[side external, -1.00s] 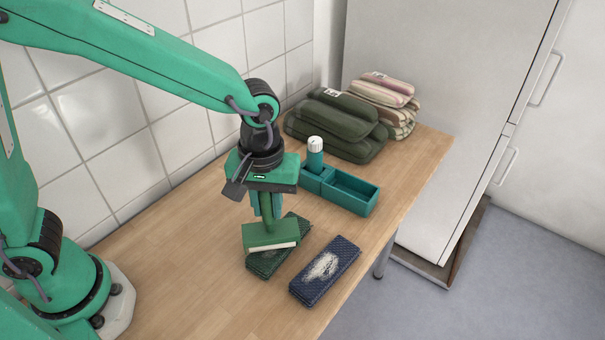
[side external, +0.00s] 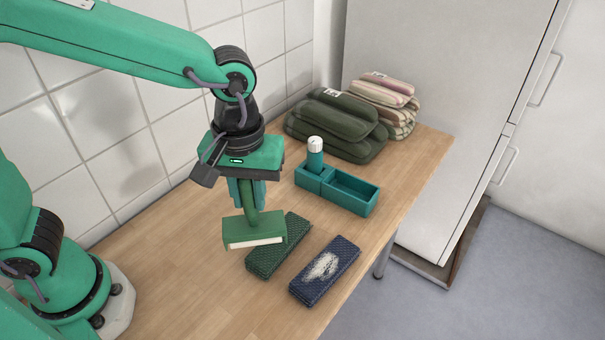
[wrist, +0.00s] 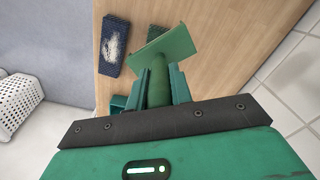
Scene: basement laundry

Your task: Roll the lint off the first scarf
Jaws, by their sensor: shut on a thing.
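My gripper (side external: 247,193) is shut on the upright handle of a green lint tool (side external: 252,226). Its wide head hangs below with a pale strip along the bottom edge. The head is above the table, beside and left of a folded dark green scarf (side external: 283,247), and seems raised clear of it. No white lint shows on the part of that scarf I can see. A folded blue scarf (side external: 326,270) lies to its right with a white lint patch on top. In the wrist view the tool head (wrist: 165,46) hides much of the green scarf, and the blue scarf (wrist: 115,45) is at upper left.
A teal two-part tray (side external: 350,193) stands behind the scarves, with a white-capped teal bottle (side external: 315,153) at its left part. Folded green textiles (side external: 335,125) and striped ones (side external: 392,100) are stacked at the back. The tiled wall is at left; the table's right edge is near the blue scarf.

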